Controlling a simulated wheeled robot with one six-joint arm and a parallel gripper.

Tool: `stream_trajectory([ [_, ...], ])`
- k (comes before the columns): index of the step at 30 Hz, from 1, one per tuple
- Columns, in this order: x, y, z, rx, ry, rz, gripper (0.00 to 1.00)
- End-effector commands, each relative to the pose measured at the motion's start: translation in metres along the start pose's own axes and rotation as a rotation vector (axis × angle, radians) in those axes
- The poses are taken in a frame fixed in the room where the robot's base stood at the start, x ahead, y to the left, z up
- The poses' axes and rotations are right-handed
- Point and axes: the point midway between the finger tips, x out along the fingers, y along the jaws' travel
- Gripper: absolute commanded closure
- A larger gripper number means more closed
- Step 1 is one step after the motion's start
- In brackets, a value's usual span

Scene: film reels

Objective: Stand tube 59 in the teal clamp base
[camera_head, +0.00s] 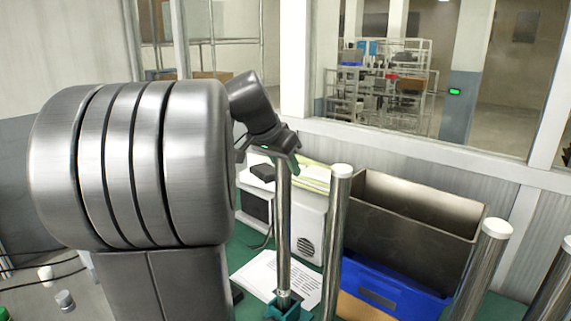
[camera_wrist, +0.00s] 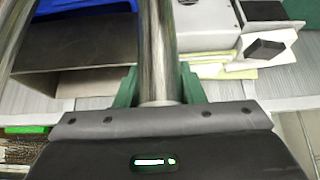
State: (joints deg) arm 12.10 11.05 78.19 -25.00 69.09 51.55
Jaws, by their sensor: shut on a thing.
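My gripper (camera_head: 284,160) is shut on the upper end of a shiny metal tube (camera_head: 283,225), taken to be tube 59; no number is readable. In the wrist view the tube (camera_wrist: 157,45) runs between the green fingers of my gripper (camera_wrist: 158,92). The tube stands close to upright. Its lower end meets the teal clamp base (camera_head: 288,311) at the bottom edge of the head view. I cannot tell whether the end is seated in the base or just above it. The base is partly cut off.
Another metal tube with a white cap (camera_head: 337,240) stands close to the right. More capped tubes (camera_head: 484,270) stand farther right. Behind are a dark open box (camera_head: 415,222), a blue bin (camera_head: 390,292), a white device (camera_head: 308,225) and a printed sheet (camera_head: 262,275).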

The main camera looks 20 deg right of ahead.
Motion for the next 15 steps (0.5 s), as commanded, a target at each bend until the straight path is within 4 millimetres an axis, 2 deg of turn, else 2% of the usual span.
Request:
stream_trajectory([
  [14,0.0076,0.0,0.0047,0.0,0.002,-0.001,1.0],
  [15,0.0067,-0.0001,0.004,0.0,0.002,-0.001,0.57],
])
